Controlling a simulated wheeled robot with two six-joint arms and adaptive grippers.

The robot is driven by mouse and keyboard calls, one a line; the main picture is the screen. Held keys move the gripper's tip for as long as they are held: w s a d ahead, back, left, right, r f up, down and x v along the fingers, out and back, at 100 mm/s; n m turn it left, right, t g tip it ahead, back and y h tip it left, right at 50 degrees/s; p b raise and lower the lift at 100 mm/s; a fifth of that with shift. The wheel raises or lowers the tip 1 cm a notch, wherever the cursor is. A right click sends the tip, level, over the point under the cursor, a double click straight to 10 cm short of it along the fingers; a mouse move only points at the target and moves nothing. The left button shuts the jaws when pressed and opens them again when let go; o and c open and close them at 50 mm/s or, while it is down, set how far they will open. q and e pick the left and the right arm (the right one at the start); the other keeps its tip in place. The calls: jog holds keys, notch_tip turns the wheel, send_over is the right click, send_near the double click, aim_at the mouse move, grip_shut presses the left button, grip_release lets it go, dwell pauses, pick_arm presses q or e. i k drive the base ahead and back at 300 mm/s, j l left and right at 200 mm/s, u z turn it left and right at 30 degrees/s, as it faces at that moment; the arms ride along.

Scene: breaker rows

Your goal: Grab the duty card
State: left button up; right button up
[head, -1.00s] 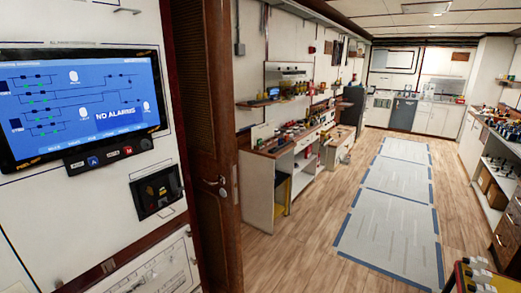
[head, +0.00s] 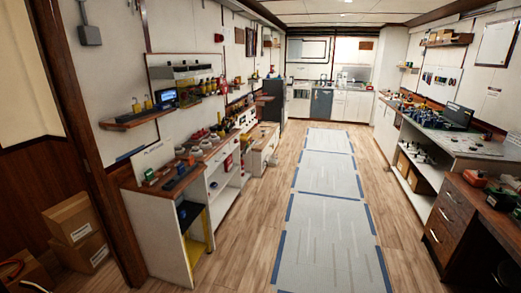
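I cannot make out a duty card in the head view. Small items on the left workbench (head: 205,148) and on the right counter (head: 480,150) are too small to tell apart. A white sheet or board (head: 497,42) hangs on the right wall, and I cannot read it. Neither of my grippers is in view.
A grey mat walkway (head: 325,205) edged in blue runs down the middle of the floor and is clear. A brown drawer unit (head: 447,222) stands at right. Cardboard boxes (head: 75,232) are stacked at left by the brown door frame (head: 92,170). White cabinets (head: 345,105) close the far end.

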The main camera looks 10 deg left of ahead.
aim_at(149, 174)
jog(key=i+u, duration=0.35)
jog(key=i+l+u, duration=0.1)
jog(key=i+u, duration=0.25)
jog(key=i, duration=0.25)
jog(key=i+l+u, duration=0.35)
jog(key=i+j, duration=0.1)
